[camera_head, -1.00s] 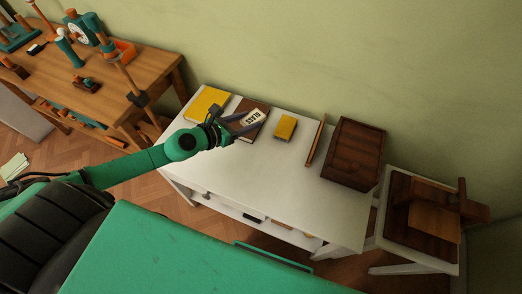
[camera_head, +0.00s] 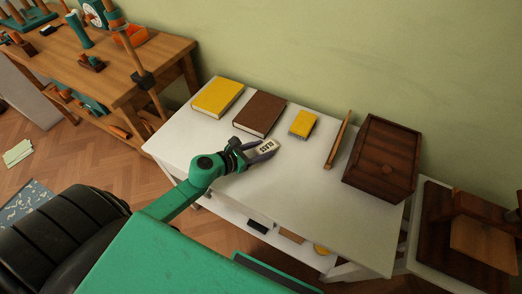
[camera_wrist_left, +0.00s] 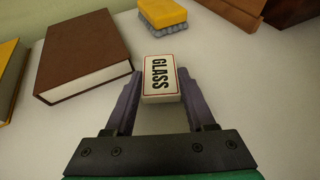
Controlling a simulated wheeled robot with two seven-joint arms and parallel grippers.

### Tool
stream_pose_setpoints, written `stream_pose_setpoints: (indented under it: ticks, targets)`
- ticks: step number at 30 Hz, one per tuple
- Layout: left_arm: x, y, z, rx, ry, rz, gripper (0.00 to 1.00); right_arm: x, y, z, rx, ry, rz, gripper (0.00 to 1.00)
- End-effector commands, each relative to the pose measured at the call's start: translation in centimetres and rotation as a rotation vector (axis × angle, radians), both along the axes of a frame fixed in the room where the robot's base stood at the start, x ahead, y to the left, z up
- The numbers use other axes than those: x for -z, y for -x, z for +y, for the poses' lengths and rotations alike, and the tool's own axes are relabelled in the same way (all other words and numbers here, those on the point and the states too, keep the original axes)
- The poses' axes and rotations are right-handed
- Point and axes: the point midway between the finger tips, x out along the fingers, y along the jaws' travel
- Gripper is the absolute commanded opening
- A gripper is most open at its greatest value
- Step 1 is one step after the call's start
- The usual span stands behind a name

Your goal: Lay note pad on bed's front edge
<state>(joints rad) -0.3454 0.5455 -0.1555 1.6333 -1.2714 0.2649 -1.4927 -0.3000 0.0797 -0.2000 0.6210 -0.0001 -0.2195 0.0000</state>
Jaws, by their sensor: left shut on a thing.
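A small white block printed "GLASS" with a red border (camera_head: 267,146) is between the fingers of my left gripper (camera_head: 258,151). In the left wrist view the block (camera_wrist_left: 160,68) sits between both fingertips of the gripper (camera_wrist_left: 159,84), which is shut on it. It is over the white table, in front of the brown book; whether it touches the top I cannot tell. No other thing is clearly a note pad, and no bed is in view. My right gripper is not in view.
On the white table (camera_head: 290,205) are a yellow book (camera_head: 217,97), a brown book (camera_head: 260,115), a yellow sponge-like block (camera_head: 303,123), a wooden stick (camera_head: 337,140) and a dark wooden box (camera_head: 382,158). The table's front is clear. A wooden workbench (camera_head: 160,60) stands left.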

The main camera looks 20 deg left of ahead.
Motion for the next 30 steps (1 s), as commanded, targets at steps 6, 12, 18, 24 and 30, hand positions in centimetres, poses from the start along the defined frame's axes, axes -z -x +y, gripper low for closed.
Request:
stream_pose_setpoints:
  ticks: [6,12,18,24,30]
  targets:
    - [0.3,0.0,0.0,0.0,0.0,0.0,0.85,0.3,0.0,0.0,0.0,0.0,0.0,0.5]
    - [0.3,0.0,0.0,0.0,0.0,0.001,0.85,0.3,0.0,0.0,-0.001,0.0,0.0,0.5]
    - [-0.3,0.0,0.0,0.0,0.0,0.0,0.85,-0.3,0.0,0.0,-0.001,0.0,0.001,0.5]
    - [-1.0,2.5,1.2,0.001,-0.001,0.004,0.85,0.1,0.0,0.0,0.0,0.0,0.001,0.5]
    - [-2.6,6.2,2.9,-0.002,0.002,0.005,0.85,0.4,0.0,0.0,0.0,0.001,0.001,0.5]
